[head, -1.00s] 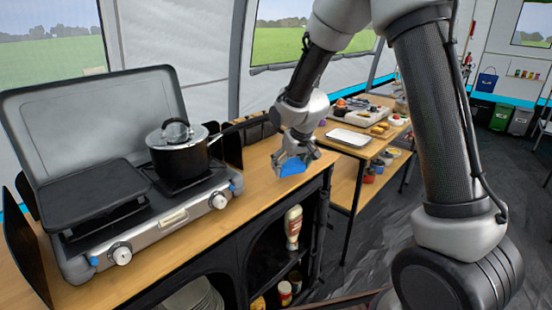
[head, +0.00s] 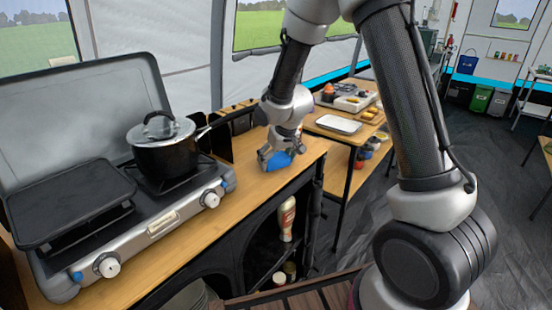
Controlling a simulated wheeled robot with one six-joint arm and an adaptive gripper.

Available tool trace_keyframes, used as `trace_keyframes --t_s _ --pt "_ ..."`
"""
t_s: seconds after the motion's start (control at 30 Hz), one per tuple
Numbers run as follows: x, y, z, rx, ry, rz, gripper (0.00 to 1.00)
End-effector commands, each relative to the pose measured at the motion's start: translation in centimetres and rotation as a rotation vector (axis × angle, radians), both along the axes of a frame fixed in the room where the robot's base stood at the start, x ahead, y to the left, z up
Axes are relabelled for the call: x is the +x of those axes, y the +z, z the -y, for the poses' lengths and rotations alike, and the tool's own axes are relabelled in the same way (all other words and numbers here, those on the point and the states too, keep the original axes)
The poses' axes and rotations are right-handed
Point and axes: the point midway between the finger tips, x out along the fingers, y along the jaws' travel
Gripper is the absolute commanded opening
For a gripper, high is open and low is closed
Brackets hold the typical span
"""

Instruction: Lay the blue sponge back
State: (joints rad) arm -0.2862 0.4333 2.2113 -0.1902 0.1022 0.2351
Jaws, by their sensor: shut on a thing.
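The blue sponge (head: 280,160) is in my gripper (head: 278,157) in the head view, at the right end of the wooden counter (head: 235,200). My gripper points down and is shut on the sponge. The sponge is at or just above the counter top; I cannot tell whether it touches. Part of it is hidden by the fingers.
A camp stove (head: 150,225) with a lidded black pot (head: 165,150) stands on the counter to the left. A second table with a white tray (head: 338,124) and food is behind to the right. Shelves below hold a bottle (head: 287,218). The counter between stove and gripper is clear.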

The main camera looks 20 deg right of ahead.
Motion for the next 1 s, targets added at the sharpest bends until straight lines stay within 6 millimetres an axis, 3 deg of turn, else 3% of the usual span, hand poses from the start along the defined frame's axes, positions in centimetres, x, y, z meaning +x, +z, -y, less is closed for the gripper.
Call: trace_keyframes --t_s 0.03,0.07,0.13,0.57,0.67,1.0 --pt "-0.1 -0.2 0.0 0.000 0.000 -0.002 0.67" --pt "0.0 -0.2 0.0 0.000 0.000 -0.001 0.89" --pt "0.0 -0.2 0.0 0.000 -0.001 -0.001 1.00" --pt "0.0 0.2 0.0 0.001 -0.001 0.001 1.00" --pt "-0.3 1.4 0.1 0.001 -0.001 0.004 1.00" --pt "-3.2 8.3 0.7 0.002 -0.001 0.005 1.00"
